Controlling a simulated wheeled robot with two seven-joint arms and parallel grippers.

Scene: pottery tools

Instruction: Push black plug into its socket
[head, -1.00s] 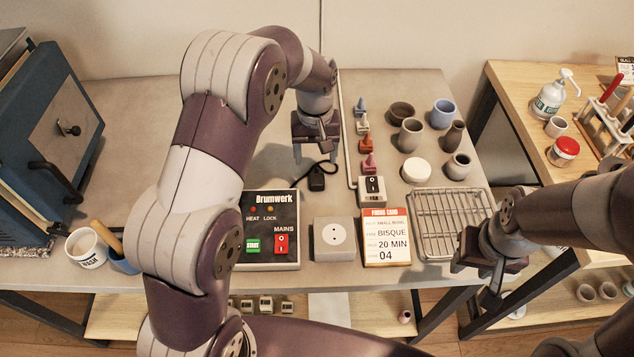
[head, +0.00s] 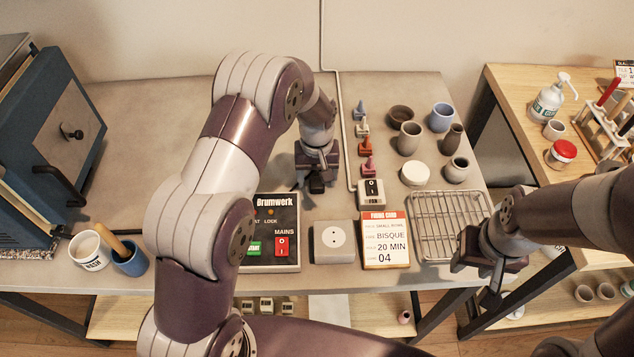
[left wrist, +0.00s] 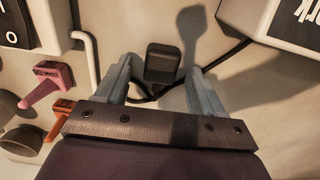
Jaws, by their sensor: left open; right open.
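The black plug (left wrist: 161,64) lies on the table with its dark cable beside it. In the left wrist view it sits between the two fingers of my open left gripper (left wrist: 155,85), with gaps on both sides. In the head view the left gripper (head: 317,178) is over the plug (head: 317,185), which is partly hidden. My right gripper (head: 490,278) is open and empty beside the wire rack at the right.
The Brumwerk control panel (head: 272,232) is left of the socket and a firing card (head: 386,240) right of it. A switch box (head: 370,193), small coloured plugs (head: 367,166), a wire rack (head: 447,225) and several pots (head: 410,135) stand further right.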

